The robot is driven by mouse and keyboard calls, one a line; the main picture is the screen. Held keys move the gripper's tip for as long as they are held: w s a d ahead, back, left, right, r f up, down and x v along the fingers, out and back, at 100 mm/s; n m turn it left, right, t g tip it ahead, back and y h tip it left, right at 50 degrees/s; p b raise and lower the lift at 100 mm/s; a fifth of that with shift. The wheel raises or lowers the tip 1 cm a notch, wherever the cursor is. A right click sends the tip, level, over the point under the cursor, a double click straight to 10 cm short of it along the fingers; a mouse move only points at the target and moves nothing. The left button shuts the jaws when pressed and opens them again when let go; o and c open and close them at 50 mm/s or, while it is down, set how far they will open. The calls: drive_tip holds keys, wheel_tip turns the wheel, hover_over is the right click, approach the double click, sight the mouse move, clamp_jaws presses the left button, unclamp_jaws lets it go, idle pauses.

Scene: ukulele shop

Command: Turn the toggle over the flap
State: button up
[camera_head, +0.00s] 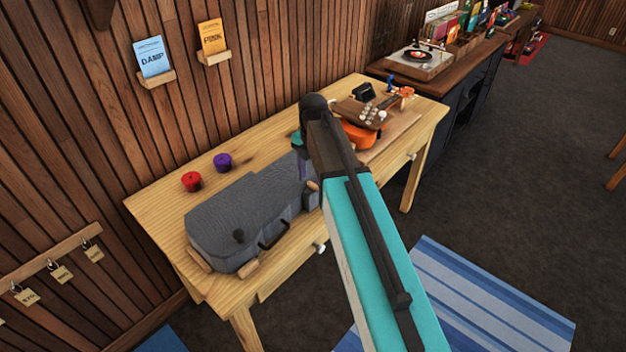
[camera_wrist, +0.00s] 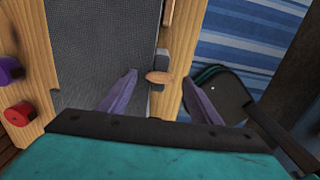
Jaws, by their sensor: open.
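The grey case (camera_head: 245,210) lies on the wooden table, and its textured top fills the left middle of the wrist view (camera_wrist: 100,45). A small oval wooden toggle (camera_wrist: 159,77) sits at the case's front edge, against a dark grey flap (camera_wrist: 161,57). The toggle points left to right across it in the wrist view. My gripper (camera_wrist: 160,82) is open, with one purple finger on each side of the toggle; contact cannot be told. In the head view my gripper (camera_head: 302,166) is over the narrow end of the case, partly hidden by my arm.
A red puck (camera_head: 191,181) and a purple puck (camera_head: 222,162) stand behind the case. An orange ukulele (camera_head: 362,135) lies on the right part of the table (camera_head: 165,205). A dark handle (camera_head: 273,236) sticks out of the case's front.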

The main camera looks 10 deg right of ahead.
sight(313, 184)
wheel_tip(313, 184, up, 13)
drive_tip(key=b, duration=0.2)
drive_tip(key=shift+b, duration=0.4)
idle(0.6)
